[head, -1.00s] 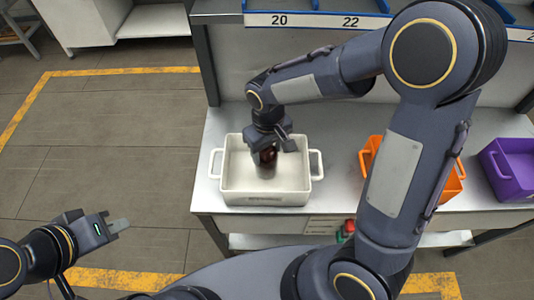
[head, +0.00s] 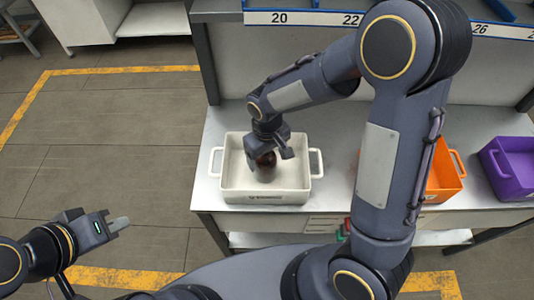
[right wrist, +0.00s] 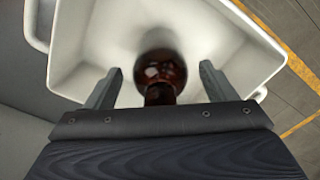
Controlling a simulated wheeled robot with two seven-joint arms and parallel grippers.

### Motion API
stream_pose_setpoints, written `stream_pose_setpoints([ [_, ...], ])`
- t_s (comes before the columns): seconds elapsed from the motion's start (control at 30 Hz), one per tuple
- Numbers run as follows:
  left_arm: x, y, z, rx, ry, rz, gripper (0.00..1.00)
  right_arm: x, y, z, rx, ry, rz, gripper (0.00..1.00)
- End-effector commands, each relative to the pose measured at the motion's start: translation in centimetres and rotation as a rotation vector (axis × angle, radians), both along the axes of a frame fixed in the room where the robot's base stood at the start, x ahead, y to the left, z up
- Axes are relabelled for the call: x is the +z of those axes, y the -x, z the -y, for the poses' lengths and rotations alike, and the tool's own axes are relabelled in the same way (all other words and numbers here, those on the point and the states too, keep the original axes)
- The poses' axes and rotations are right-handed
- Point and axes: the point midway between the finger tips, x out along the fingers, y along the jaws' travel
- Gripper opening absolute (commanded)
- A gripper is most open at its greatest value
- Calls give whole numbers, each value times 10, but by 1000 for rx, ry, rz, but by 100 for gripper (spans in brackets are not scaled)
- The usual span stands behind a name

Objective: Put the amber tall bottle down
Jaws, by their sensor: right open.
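The amber tall bottle (head: 265,167) is dark brown and stands inside the white crate (head: 232,182). In the right wrist view the bottle (right wrist: 160,72) shows from above, between the two fingers with a gap on each side. My right gripper (head: 269,155) is over the crate, open around the top of the bottle; it also shows in the right wrist view (right wrist: 158,88). The bottle's base is hard to see. My left gripper (head: 118,225) is at the lower left, away from the table and empty; whether its fingers are apart cannot be made out.
The white crate has handles at both sides and stands at the left of the grey table (head: 339,152). An orange crate (head: 446,181) is partly behind my right arm. A purple crate (head: 511,168) is at the far right. A numbered shelf (head: 300,20) is above.

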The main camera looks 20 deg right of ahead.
Motion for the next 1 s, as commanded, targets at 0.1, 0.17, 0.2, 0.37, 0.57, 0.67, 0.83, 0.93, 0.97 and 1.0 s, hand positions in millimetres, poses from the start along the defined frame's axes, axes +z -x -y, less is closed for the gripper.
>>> stream_pose_setpoints([
  [0.1,1,0,0,0,0,0,0,1,0,0,0,0,0,78],
  [0.17,3,0,0,0,0,0,0,4,0,0,0,0,0,78],
  [0.2,6,0,0,0,0,0,0,7,0,0,0,0,1,78],
  [0.37,2,0,0,0,0,0,0,29,-1,-1,-1,-3,6,78],
  [0.57,1,0,0,0,0,0,0,74,-1,0,-1,-4,8,78],
  [0.67,0,0,0,0,0,0,0,93,-1,0,0,-3,6,78],
  [0.83,0,0,0,0,0,0,0,116,-1,0,0,-1,3,78],
  [0.93,0,0,0,0,0,0,0,122,0,0,0,0,1,78],
  [0.97,0,0,0,0,0,0,0,123,0,0,0,0,1,78],
  [1.0,0,0,0,0,0,0,0,124,0,0,0,0,1,78],
])
